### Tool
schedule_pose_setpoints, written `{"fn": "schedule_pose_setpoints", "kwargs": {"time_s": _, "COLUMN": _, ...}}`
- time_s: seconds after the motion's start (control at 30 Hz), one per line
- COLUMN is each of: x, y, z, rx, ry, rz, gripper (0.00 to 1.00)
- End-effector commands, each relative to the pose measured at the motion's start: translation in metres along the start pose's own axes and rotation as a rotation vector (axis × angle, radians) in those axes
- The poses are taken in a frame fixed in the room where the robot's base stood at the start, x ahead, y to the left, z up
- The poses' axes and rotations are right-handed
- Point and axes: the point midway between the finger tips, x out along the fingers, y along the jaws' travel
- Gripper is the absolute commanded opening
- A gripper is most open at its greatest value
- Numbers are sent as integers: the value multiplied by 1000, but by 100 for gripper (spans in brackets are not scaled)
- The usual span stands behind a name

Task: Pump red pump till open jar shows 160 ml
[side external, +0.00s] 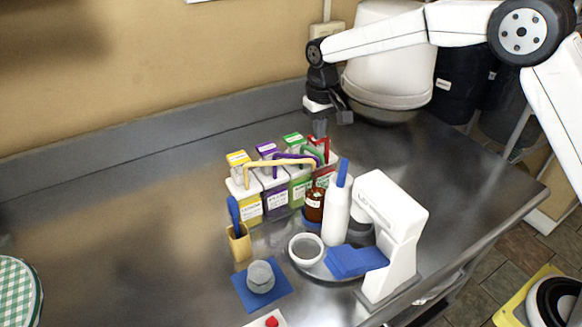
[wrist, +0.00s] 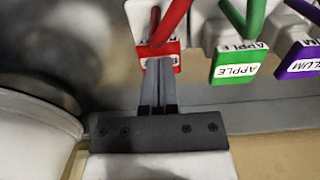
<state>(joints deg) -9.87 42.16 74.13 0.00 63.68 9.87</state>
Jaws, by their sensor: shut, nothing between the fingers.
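The red pump (side external: 322,146) is at the right end of a row of colour-labelled buckets. In the wrist view the red pump (wrist: 170,22) shows its spout and red label, with the lettering partly covered by my fingers. My gripper (side external: 320,130) is shut and empty, pointing down just above the red pump's head. In the wrist view my gripper (wrist: 158,62) overlaps the red label; I cannot tell if it touches. A small grey jar (side external: 261,276) stands on a blue mat (side external: 240,291); its level and marks are too small to read.
Green (side external: 293,140), purple (side external: 268,150) and yellow (side external: 238,158) pumps stand left of the red one. In front are a brown bottle (side external: 315,206), a white bottle (side external: 337,215), a white bowl (side external: 306,249) and a white stand mixer (side external: 395,235).

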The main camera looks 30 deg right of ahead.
Motion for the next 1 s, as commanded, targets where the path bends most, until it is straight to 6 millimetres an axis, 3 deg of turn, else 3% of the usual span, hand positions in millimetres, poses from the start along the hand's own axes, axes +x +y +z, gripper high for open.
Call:
{"fn": "schedule_pose_setpoints", "kwargs": {"time_s": 0.37, "x": -2, "y": 0, "z": 0, "rx": 0, "ry": -1, "rz": 0, "gripper": 0}}
{"fn": "schedule_pose_setpoints", "kwargs": {"time_s": 1.0, "x": -30, "y": 0, "z": 0, "rx": 0, "ry": 0, "rz": 0, "gripper": 0}}
